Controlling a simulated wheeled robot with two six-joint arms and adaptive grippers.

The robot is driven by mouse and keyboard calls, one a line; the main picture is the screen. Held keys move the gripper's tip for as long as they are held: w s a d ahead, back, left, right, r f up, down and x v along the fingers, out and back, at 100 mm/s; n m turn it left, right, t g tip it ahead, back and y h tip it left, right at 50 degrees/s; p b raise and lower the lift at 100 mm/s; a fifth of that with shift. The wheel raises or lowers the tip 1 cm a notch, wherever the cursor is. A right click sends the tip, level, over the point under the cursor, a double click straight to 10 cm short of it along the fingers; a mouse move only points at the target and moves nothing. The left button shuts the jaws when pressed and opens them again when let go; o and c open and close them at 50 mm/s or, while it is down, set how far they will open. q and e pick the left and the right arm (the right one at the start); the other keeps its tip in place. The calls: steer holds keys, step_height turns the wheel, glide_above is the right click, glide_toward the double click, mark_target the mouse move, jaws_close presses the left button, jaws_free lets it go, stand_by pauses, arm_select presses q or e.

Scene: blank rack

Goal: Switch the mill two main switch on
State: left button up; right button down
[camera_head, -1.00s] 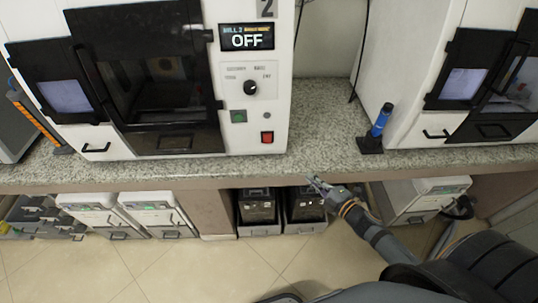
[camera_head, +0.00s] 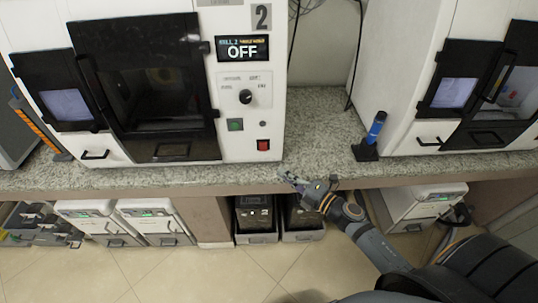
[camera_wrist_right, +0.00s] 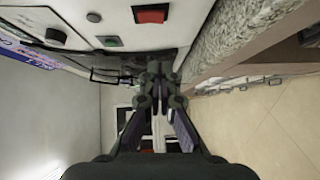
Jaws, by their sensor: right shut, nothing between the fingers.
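Mill two (camera_head: 232,128) is the white machine marked "2", and its display (camera_head: 242,49) reads OFF. Its red rocker switch (camera_head: 263,145) sits low on the front panel, below a black knob (camera_head: 245,97) and to the right of a green button (camera_head: 235,125). My right gripper (camera_head: 284,176) is shut and empty at the counter's front edge, below and slightly right of the red switch and apart from it. In the right wrist view the shut fingers (camera_wrist_right: 160,72) show in the middle, with the red switch (camera_wrist_right: 150,14) at the top. My left gripper is out of view.
The granite counter (camera_head: 320,135) is bare between mill two and another white machine (camera_head: 400,75) at right. A blue-topped item in a black stand (camera_head: 368,150) stands beside that machine. White units (camera_head: 160,220) and dark bins (camera_head: 254,215) are below the counter.

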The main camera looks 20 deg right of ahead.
mark_target(260, 150)
steer(key=w, duration=0.3)
steer(key=w+a+p, duration=0.1)
steer(key=w, duration=0.2)
steer(key=w+a, duration=0.1)
steer(key=w, duration=0.2)
steer(key=shift+w+f+p, duration=0.25)
steer(key=shift+w+p, duration=0.05)
steer(key=shift+a, duration=0.1)
